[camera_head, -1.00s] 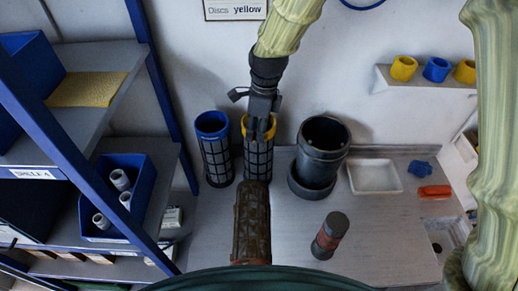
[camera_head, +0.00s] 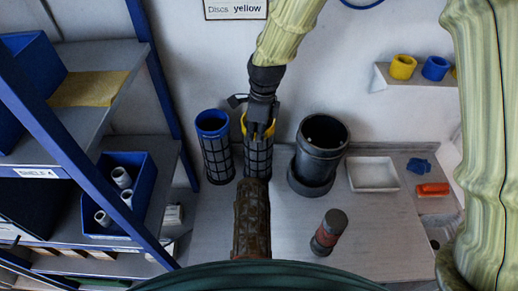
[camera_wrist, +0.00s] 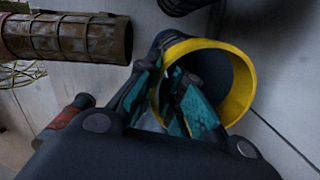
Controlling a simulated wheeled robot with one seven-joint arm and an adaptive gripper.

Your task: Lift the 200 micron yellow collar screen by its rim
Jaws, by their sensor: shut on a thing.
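The yellow collar screen (camera_head: 258,158) is a dark mesh cylinder with a yellow rim. It stands upright on the counter, between a blue collar screen and a dark pot. My gripper (camera_head: 260,132) points down at its rim from above. In the wrist view the yellow collar (camera_wrist: 240,85) shows as a ring, and my gripper (camera_wrist: 165,105) is shut on its near wall, with one finger inside the opening and one outside. The fingers hide part of the rim. I cannot read any micron marking.
The blue collar screen (camera_head: 217,155) stands close on the left. The dark pot (camera_head: 318,155) is on the right, with a white tray (camera_head: 373,174) beyond. A brown crusted screen (camera_head: 251,220) and a red-banded cylinder (camera_head: 328,233) are in front. Shelving (camera_head: 85,130) fills the left.

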